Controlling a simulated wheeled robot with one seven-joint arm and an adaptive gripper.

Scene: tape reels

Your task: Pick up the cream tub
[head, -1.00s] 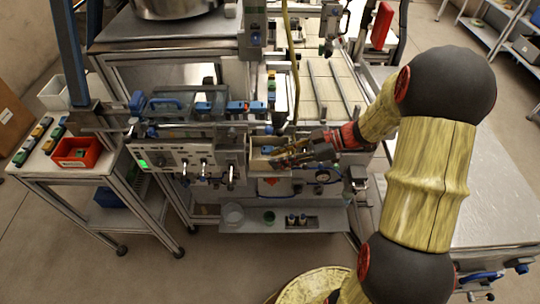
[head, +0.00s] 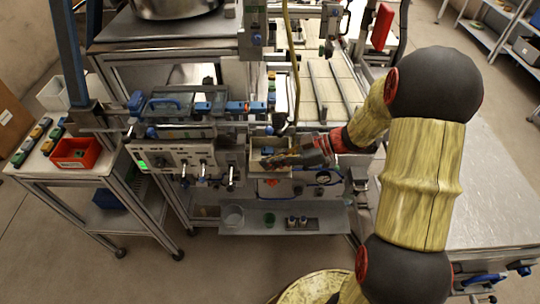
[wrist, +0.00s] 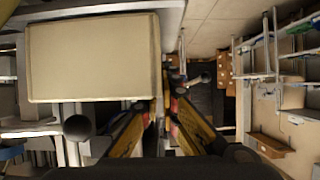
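The cream tub (head: 254,160) is a small open box in the middle of the head view, at the front of the workbench. Something blue shows within its outline. My gripper (head: 272,161) reaches in from the right, and its fingers overlap the tub's front right part in the picture. In the wrist view a large cream rectangular face, apparently the tub (wrist: 92,60), fills the upper left. My two yellow and black fingers (wrist: 168,105) stand apart beside its right edge, with a gap between them. Contact with the tub cannot be made out.
A grey control box (head: 180,158) with knobs stands left of the tub. A lower shelf (head: 250,226) holds a clear cup, a green cup and small bottles. A red bin (head: 76,153) sits on the left side table. A yellow hose (head: 294,70) hangs behind the tub.

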